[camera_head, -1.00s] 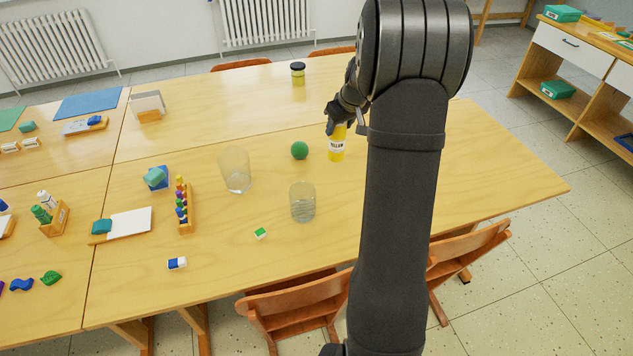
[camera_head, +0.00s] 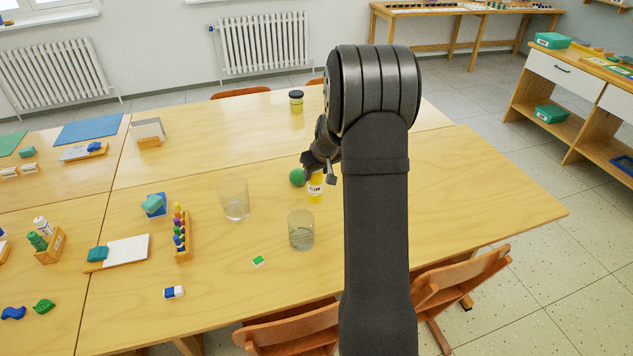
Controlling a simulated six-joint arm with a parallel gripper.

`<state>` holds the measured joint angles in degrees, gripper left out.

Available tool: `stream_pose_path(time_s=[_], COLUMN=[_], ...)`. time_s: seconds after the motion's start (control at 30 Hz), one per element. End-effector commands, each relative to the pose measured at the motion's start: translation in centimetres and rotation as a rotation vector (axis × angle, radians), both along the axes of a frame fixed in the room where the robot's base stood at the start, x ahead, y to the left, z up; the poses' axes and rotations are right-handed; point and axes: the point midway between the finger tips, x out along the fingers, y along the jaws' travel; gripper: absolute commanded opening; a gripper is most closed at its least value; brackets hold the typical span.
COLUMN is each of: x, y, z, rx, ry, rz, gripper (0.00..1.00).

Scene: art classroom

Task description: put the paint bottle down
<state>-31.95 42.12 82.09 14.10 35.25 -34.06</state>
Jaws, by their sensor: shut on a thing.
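The yellow paint bottle (camera_head: 315,190) with a white label is upright at the middle of the table, just right of a green ball (camera_head: 297,177) and overlapping its edge in the picture. My gripper (camera_head: 317,171) is shut on the bottle's upper part from above and hides its top. I cannot tell whether the bottle's base touches the table or hangs slightly above it.
Two clear glasses, one left (camera_head: 234,199) and one nearer (camera_head: 301,230), stand close by. A dark-lidded jar (camera_head: 296,102) is at the back. A small green-and-white block (camera_head: 258,261) lies in front. The wooden table (camera_head: 480,195) is bare on the right.

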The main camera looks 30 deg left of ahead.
Motion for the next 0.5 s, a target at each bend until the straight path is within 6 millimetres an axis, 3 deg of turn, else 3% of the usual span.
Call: stream_pose_path(time_s=[0.3, 0.5], x=[0.0, 0.1], y=[0.1, 0.1], z=[-3.5, -3.9], rx=[0.0, 0.001], ry=[0.001, -0.002], rz=[-0.002, 0.0], gripper=[0.0, 0.0])
